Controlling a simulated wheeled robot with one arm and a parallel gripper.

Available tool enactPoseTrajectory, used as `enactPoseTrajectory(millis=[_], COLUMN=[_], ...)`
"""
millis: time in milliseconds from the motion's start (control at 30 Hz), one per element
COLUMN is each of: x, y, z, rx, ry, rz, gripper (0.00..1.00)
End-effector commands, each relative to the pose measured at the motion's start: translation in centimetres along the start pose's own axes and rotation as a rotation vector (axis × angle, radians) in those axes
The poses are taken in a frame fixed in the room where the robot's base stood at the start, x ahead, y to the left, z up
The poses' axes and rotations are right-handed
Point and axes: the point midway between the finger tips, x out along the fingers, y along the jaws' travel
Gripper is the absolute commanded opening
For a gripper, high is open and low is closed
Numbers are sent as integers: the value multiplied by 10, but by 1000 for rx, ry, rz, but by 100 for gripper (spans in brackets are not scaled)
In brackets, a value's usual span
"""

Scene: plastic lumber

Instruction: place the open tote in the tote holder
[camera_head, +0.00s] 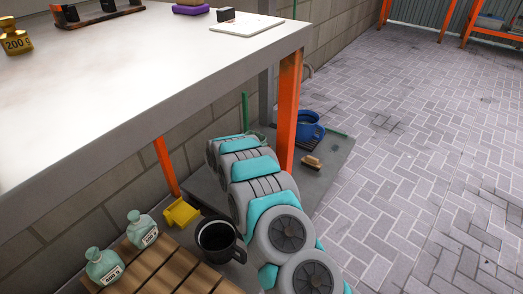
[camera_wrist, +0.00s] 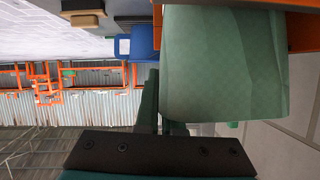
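In the wrist view a large pale green panel (camera_wrist: 225,65), possibly a side of the open tote, fills the upper right, close in front of my gripper (camera_wrist: 165,128). Whether my fingers touch or grip the panel cannot be told. In the head view my arm reaches under the table, and its far end is mostly hidden. A thin green upright (camera_head: 245,108) shows just beyond it. I cannot make out the tote holder for certain.
The grey table (camera_head: 190,70) overhangs my arm, with an orange leg (camera_head: 287,112) close by. A blue container (camera_head: 308,125) and a brush (camera_head: 312,162) lie beyond. A black mug (camera_head: 219,240), yellow piece (camera_head: 181,212) and two bottles (camera_head: 142,228) stand near. Paved floor (camera_head: 420,150) is clear at right.

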Motion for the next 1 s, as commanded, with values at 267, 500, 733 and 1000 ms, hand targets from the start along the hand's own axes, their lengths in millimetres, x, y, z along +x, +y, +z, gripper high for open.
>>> enactPoseTrajectory(millis=[267, 500, 733, 1000], x=[6, 8, 8, 8], y=[1, 2, 2, 2], z=[15, 18, 18, 18], rx=[2, 1, 1, 1], ry=[1, 0, 0, 0], rz=[0, 0, 0, 0], gripper=[0, 0, 30, 34])
